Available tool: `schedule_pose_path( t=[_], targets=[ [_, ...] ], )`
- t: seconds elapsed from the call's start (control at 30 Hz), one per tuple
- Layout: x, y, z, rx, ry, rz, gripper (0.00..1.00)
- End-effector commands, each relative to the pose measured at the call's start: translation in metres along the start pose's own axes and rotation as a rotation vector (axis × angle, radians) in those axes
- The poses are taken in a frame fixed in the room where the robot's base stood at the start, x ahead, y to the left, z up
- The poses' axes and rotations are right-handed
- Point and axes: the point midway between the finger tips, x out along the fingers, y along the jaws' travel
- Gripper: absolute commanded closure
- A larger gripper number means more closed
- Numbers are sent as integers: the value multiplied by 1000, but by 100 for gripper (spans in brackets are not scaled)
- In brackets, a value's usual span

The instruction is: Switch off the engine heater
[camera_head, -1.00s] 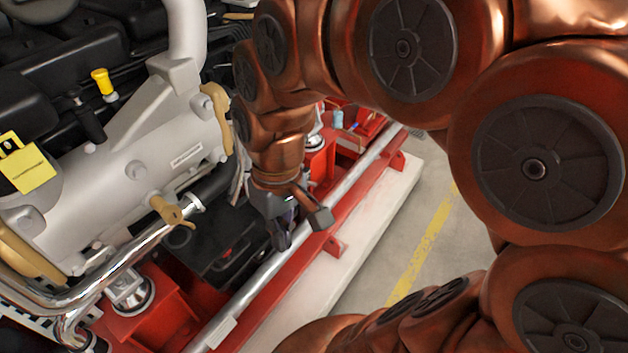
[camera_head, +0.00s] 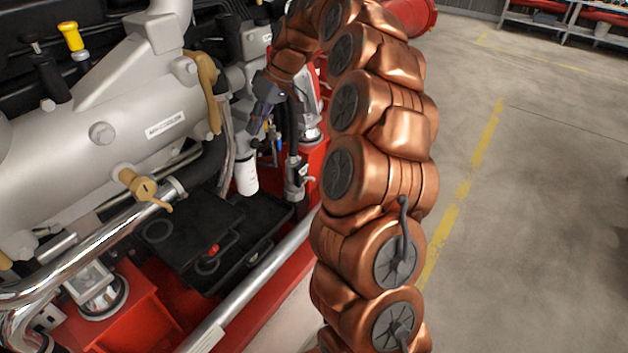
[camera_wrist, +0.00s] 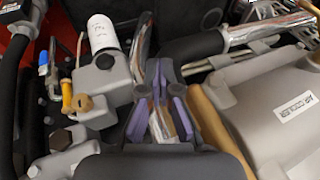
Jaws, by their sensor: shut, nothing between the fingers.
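My gripper (camera_head: 258,124) is at the side of the grey engine (camera_head: 150,110) in the head view, pointing down, above the white filter canister (camera_head: 246,177). In the wrist view my gripper (camera_wrist: 159,68) is shut and empty, over engine pipes, with the white canister (camera_wrist: 101,34) to its left. I cannot pick out the engine heater or its switch. A small yellow handle (camera_wrist: 66,93) and a blue handle (camera_wrist: 43,60) are at the left of the wrist view. My arm hides part of the engine's far end in the head view.
The black battery tray (camera_head: 215,240) sits on the red base frame (camera_head: 150,315). A silver rail (camera_head: 260,275) runs along its edge. The grey floor (camera_head: 530,220) at the right is clear, with shelves behind.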

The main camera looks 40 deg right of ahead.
Motion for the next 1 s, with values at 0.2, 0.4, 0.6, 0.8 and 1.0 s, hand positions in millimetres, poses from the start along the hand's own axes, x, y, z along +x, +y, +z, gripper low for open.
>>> schedule_pose_path(
  t=[0.2, 0.4, 0.6, 0.8, 1.0],
  targets=[
    [28, 110, 5, 16, 77, 42, 100],
    [44, 202, 29, 26, 121, 112, 100],
    [50, 267, 58, 32, 138, 185, 100],
    [50, 291, 72, 32, 139, 217, 100],
    [48, 292, 72, 32, 139, 219, 100]
  ],
)
